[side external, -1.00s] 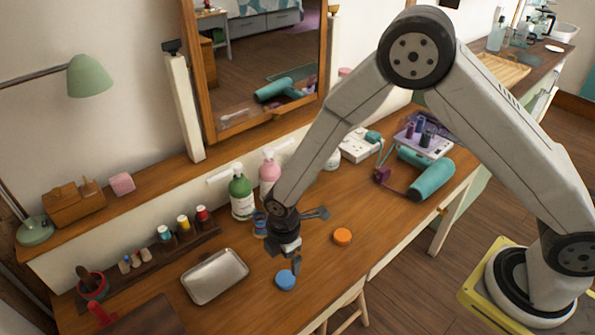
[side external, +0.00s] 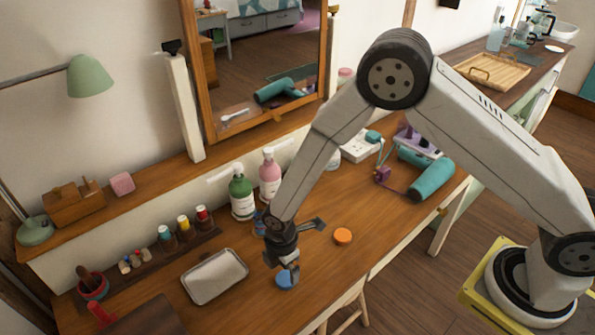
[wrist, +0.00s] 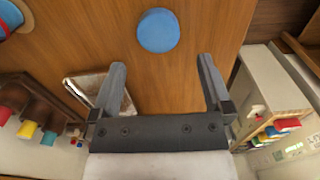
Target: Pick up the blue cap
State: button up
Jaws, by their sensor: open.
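The blue cap (side external: 286,281) lies flat on the wooden desk near its front edge, partly covered by my gripper in the side view. In the wrist view the blue cap (wrist: 158,31) is a plain round disc, a little beyond the fingertips and roughly centred between them. My gripper (wrist: 160,72) is open, with nothing between its fingers. In the side view my gripper (side external: 282,268) points down just above the cap; whether it touches the cap cannot be told there.
A metal tray (side external: 214,277) lies left of the cap, and an orange cap (side external: 342,236) lies to the right. A green bottle (side external: 241,196) and a pink bottle (side external: 269,178) stand behind. A teal hair dryer (side external: 432,180) lies further right. Desk around the cap is clear.

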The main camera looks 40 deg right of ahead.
aim_at(284, 278)
jog(key=shift+d+f, duration=0.15)
jog(key=shift+f, duration=2.4)
jog(key=c, duration=1.2)
